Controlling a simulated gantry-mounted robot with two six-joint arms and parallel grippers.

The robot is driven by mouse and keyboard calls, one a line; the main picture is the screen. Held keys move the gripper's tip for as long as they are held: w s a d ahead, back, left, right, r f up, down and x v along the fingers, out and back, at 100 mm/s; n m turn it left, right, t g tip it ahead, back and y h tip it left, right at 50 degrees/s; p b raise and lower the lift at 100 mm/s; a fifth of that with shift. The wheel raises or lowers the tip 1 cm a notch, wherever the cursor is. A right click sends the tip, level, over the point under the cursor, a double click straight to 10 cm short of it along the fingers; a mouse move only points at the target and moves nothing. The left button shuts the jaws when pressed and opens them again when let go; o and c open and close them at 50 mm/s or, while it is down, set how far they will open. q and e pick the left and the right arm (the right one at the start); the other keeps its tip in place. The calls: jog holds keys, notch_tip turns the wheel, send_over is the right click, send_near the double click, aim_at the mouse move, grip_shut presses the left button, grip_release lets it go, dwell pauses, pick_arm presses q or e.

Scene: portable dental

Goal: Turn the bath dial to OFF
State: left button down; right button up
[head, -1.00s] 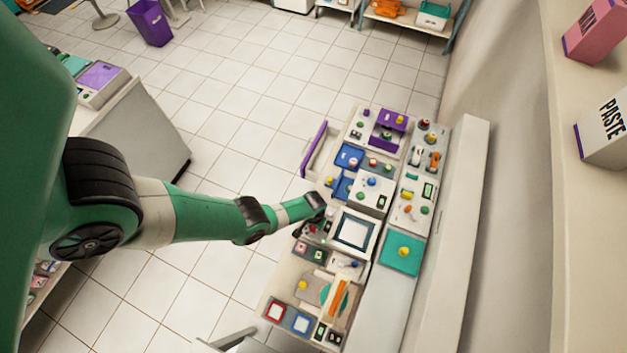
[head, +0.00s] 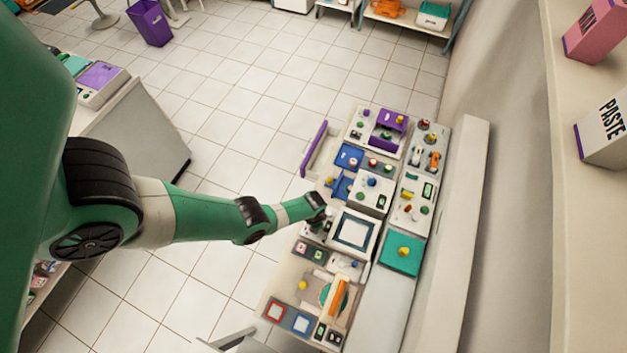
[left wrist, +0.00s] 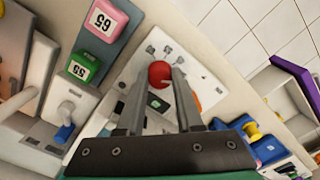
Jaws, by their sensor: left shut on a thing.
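A red round knob (left wrist: 159,73) sits on a white panel (left wrist: 202,82) with small dark markings beside it, too small to read; it appears to be the bath dial. My left gripper (left wrist: 160,78) has one finger on each side of the knob and is shut on it. In the head view my left gripper (head: 317,208) reaches down to the near left side of the crowded counter and hides the dial. The dial's exact setting cannot be read. My right gripper is not in view.
A pink block (left wrist: 106,20) marked 65 and a green block (left wrist: 83,66) stand left of the dial in the wrist view. A blue-tipped lever (left wrist: 64,132) is lower left. A white-framed screen (head: 354,231) and an open purple-fronted drawer (head: 315,149) are near the gripper.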

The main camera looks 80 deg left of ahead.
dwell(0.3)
pick_arm(q)
jog(key=c, duration=0.6)
grip_release()
jog(key=shift+o, duration=0.2)
